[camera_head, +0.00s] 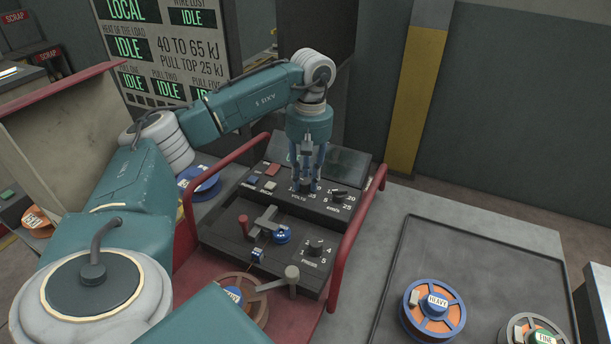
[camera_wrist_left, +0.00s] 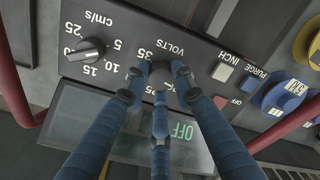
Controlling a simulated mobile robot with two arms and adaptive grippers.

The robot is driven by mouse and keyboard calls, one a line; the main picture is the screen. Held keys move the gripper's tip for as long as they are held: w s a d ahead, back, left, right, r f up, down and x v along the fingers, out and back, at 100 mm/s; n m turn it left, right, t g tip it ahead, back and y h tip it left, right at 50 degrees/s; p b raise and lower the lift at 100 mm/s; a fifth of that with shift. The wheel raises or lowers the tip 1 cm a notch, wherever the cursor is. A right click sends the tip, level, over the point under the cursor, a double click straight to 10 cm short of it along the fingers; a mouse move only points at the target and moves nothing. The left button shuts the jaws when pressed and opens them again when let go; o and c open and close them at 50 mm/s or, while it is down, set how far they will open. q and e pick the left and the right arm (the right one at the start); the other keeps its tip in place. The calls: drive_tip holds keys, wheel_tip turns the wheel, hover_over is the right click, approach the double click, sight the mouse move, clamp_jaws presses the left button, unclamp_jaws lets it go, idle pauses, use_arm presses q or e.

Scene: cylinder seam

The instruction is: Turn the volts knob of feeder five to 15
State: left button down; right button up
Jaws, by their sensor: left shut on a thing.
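The dark feeder panel (camera_head: 325,208) carries the VOLTS label and knobs, between red rails. My left gripper (camera_head: 304,188) points down onto the panel with its blue fingers shut around the volts knob. In the left wrist view, the fingers (camera_wrist_left: 159,82) close around this dark volts knob (camera_wrist_left: 160,70), of which only a little shows. Its pointer direction is hidden. The number 35 shows beside it. The cm/s knob (camera_head: 338,197) stands beside the gripper, and it also shows in the left wrist view (camera_wrist_left: 88,48). My right gripper is not in view.
Red and white buttons (camera_head: 272,169) sit left of the gripper. The PRESS knob (camera_head: 316,247) and a lever (camera_head: 265,222) are nearer. Red rails (camera_head: 358,225) flank the panel. A black tray (camera_head: 485,270) holds spools at right.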

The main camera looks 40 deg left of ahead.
sight(308, 179)
use_arm(q)
drive_tip(key=n, duration=0.4)
drive_tip(key=shift+p, duration=0.3)
drive_tip(key=shift+n, duration=1.9)
drive_tip(key=shift+f+n, duration=0.1)
drive_tip(key=shift+n, duration=0.2)
drive_tip(key=c, duration=1.4)
unclamp_jaws()
drive_tip(key=shift+d, duration=0.1)
drive_tip(key=shift+c, duration=0.2)
wheel_tip(308, 179, up, 12)
drive_tip(key=shift+w, duration=0.35)
